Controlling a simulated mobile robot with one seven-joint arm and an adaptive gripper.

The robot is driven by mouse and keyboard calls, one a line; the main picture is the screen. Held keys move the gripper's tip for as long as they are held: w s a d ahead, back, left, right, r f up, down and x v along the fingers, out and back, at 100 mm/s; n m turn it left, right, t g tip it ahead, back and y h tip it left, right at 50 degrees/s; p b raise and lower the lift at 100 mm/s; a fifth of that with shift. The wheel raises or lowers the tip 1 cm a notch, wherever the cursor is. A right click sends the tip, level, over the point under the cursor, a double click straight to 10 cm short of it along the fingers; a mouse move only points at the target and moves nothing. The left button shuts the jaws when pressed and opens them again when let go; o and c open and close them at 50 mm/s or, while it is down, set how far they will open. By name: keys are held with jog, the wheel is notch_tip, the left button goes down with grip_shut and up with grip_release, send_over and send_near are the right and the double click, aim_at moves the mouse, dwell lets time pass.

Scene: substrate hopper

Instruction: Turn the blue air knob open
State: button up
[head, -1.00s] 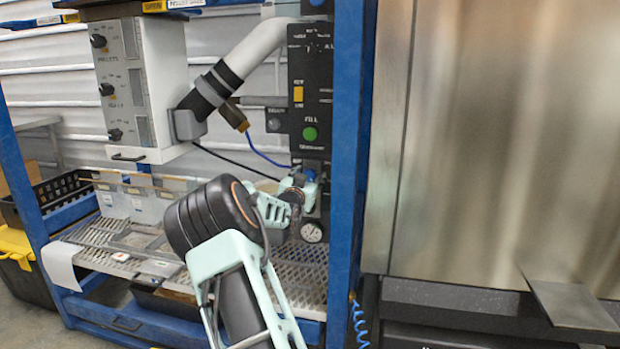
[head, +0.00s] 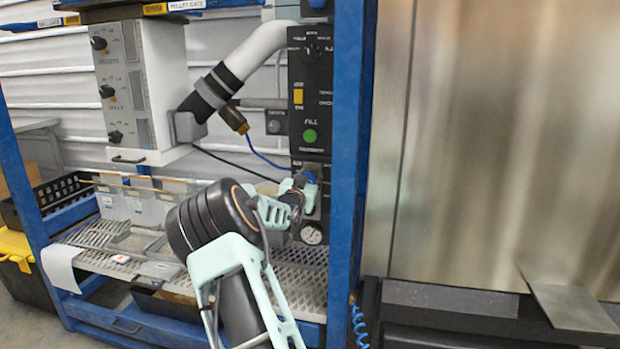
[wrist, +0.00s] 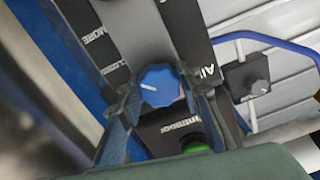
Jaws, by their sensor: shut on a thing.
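The blue air knob (wrist: 158,86) sits on the dark panel in the wrist view, with a white pointer line toward the left of the picture. My gripper (wrist: 160,98) has one finger on each side of the knob and is shut on it. The printed word "CLOSED" is partly readable up and left of the knob, beside "MORE". In the head view my gripper (head: 308,188) is at the lower end of the black control panel (head: 311,90), where it largely hides the knob.
A green button (head: 310,136) is above my gripper on the panel. A round gauge (head: 311,233) hangs just below it. A blue frame post (head: 352,150) stands close on the right. A perforated shelf (head: 290,280) lies below.

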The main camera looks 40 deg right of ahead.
jog(key=n+p, duration=0.2)
jog(key=n, duration=0.2)
jog(key=shift+r+n, duration=0.1)
jog(key=shift+n, duration=0.3)
jog(key=n+p, duration=0.1)
jog(key=n, duration=0.3)
jog(key=shift+a+n, duration=0.1)
jog(key=shift+n, duration=0.2)
jog(key=n, duration=0.4)
jog(key=shift+w+f, duration=0.1)
jog(key=shift+f, duration=0.1)
jog(key=shift+n+b, duration=0.4)
jog(key=shift+n, duration=1.7)
jog(key=o, duration=1.2)
